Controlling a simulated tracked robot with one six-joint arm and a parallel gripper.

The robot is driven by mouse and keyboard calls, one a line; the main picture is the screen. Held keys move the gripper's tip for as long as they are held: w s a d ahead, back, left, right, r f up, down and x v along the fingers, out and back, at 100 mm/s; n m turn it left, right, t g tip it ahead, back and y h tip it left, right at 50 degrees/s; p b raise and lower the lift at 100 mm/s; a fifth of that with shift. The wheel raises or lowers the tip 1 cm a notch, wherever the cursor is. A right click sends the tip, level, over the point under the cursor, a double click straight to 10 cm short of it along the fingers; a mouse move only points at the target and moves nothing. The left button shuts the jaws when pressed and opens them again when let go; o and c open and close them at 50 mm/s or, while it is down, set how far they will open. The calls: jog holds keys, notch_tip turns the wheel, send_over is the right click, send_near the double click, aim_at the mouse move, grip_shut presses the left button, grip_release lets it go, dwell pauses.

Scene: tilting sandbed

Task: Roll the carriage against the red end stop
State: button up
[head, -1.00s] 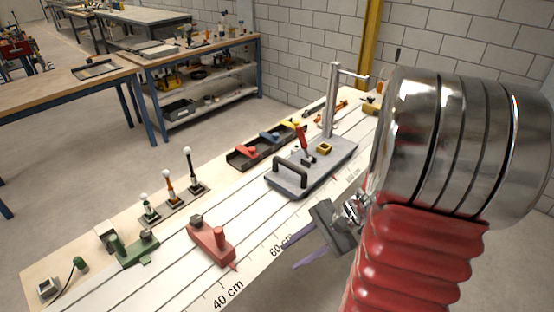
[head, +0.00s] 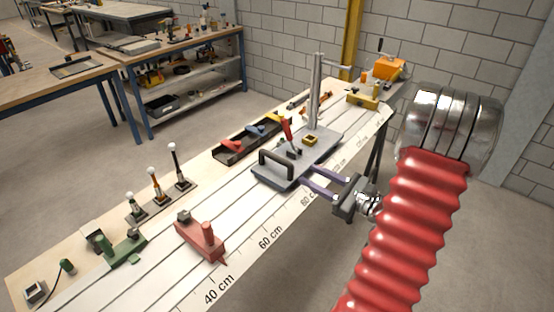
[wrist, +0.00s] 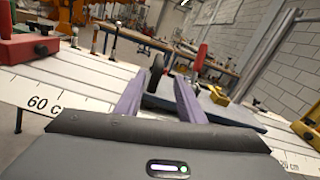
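The carriage (head: 272,176) is a grey plate on the white rail, with a black handle (head: 276,167), a tall post, a red lever and a small yellow block. The red end stop (head: 200,236) sits on the rail to the left, near the 40 cm mark, with bare rail between them. It shows at the left in the wrist view (wrist: 25,50). My gripper (head: 315,182) is at the carriage's front side, its purple fingers apart and pointing towards it. In the wrist view the black handle (wrist: 156,72) shows beyond the gap between the fingers; I cannot tell whether they touch the carriage.
A green block (head: 126,250) stands at the rail's left end. Three ball-topped levers (head: 156,187) and a dark tray (head: 250,140) of coloured pieces lie behind the rail. A yellow block (head: 362,101) is at the far right end. Floor in front is clear.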

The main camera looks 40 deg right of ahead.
aim_at(265, 153)
jog(key=shift+a, duration=0.1)
jog(key=x, duration=1.3)
jog(key=shift+w+a, duration=0.2)
jog(key=shift+w, duration=0.15)
jog(key=shift+c, duration=0.5)
grip_shut()
